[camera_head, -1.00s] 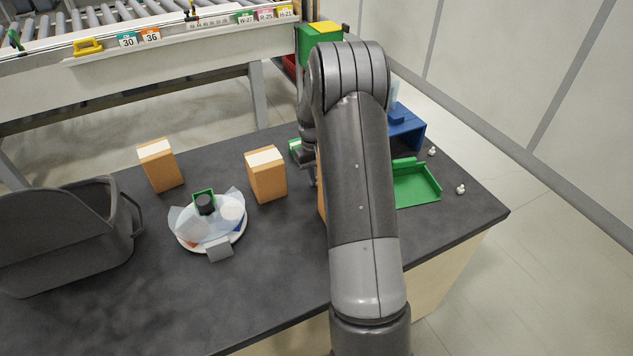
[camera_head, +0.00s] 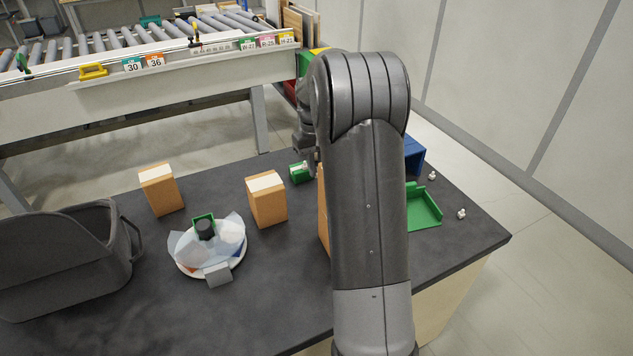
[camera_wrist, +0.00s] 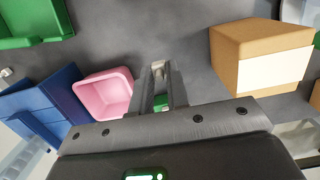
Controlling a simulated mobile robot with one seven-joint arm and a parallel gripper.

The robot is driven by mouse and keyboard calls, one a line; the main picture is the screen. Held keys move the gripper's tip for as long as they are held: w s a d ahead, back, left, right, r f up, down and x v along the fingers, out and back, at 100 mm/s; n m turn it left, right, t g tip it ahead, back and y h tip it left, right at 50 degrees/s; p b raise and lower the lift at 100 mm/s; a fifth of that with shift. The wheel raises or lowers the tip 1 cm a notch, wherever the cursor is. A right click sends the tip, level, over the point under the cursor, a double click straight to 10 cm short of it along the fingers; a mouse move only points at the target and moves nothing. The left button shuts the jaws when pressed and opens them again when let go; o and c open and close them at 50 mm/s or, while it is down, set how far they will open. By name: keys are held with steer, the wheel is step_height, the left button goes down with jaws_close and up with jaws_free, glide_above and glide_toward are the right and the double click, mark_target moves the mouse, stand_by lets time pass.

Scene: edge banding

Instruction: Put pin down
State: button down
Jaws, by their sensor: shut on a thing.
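My gripper (camera_wrist: 159,82) shows in the wrist view with its two fingers close together. It is shut on a small pale grey piece (camera_wrist: 158,66) at the fingertips, which looks like the pin; the fingers cover most of it. The fingers point over the dark table, between a pink bin and a cardboard box. In the head view my arm hides most of the gripper and the held pin cannot be made out. Two small white pins (camera_head: 432,176) (camera_head: 461,214) stand on the table's right side; a similar white piece (camera_wrist: 6,73) shows at the wrist view's left edge.
Pink bin (camera_wrist: 104,92), blue bin (camera_wrist: 40,108) and green tray (camera_wrist: 30,22) lie left in the wrist view; a cardboard box (camera_wrist: 235,42) is right. The head view shows a small green box (camera_head: 297,174), two more cartons, a plate (camera_head: 185,268) and a grey basket (camera_head: 75,260).

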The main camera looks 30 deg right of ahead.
step_height(320, 180, up, 4)
steer(key=shift+f, duration=0.1)
steer(key=shift+r, duration=0.3)
steer(key=shift+w+d+n, duration=0.15)
steer(key=shift+w+n, duration=0.05)
steer(key=shift+n, duration=0.2)
steer(key=w+d+f+n+t+h, duration=0.15)
steer(key=w+d+n, duration=0.7)
steer(key=n, duration=0.85)
glide_above(295, 166)
steer(key=f, duration=0.7)
steer(key=shift+a+f, duration=0.2)
steer(key=shift+f, duration=2.05)
